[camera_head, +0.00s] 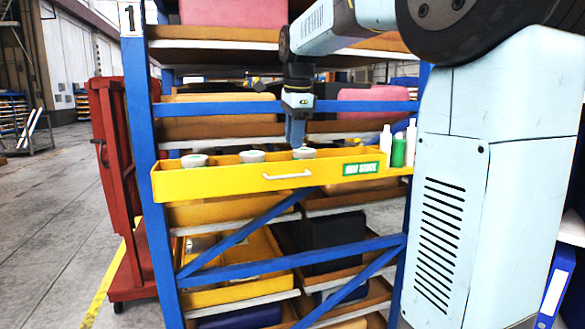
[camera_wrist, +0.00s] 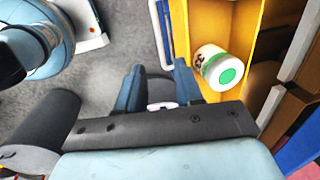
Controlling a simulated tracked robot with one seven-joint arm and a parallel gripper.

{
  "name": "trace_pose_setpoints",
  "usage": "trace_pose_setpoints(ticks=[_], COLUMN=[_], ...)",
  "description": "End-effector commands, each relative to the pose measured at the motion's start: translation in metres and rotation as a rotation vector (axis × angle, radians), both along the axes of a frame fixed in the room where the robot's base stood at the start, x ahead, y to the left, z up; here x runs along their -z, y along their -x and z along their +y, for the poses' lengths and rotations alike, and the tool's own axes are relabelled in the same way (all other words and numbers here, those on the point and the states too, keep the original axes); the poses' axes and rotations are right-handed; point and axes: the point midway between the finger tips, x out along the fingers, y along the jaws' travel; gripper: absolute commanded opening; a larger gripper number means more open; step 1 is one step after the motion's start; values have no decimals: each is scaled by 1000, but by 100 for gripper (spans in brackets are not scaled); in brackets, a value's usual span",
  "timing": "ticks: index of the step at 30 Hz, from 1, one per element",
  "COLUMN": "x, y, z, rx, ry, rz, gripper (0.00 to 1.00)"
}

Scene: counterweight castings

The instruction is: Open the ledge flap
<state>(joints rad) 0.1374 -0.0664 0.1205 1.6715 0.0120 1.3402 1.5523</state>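The yellow ledge flap (camera_head: 230,182) stands upright along the front of a shelf ledge, with a white bar handle (camera_head: 287,176) on its face and a green label (camera_head: 361,168) to the right. My gripper (camera_head: 295,147) points down in front of the ledge, above the handle. In the wrist view my gripper (camera_wrist: 158,76) has its two blue fingers apart. A small white piece (camera_wrist: 162,106), which looks like the handle, shows between them; I cannot tell contact. The yellow ledge (camera_wrist: 257,40) lies right of the fingers there.
Lidded jars (camera_head: 252,157) stand in the ledge; one (camera_wrist: 217,67) is close right of my fingers. White bottles (camera_head: 386,143) and a green bottle (camera_head: 398,152) stand at the right end. A red cart (camera_head: 112,180) stands left of the blue rack (camera_head: 143,120).

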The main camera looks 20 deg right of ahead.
Motion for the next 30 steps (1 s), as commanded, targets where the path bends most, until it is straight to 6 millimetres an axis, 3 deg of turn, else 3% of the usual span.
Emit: trace_pose_setpoints(ticks=[9, 15, 30], x=[55, 79, 88], y=[-10, -15, -17], z=[0, 0, -1], rx=[-1, -1, 0], ry=[0, 0, 0], rz=[2, 2, -1], gripper=[36, 36, 33])
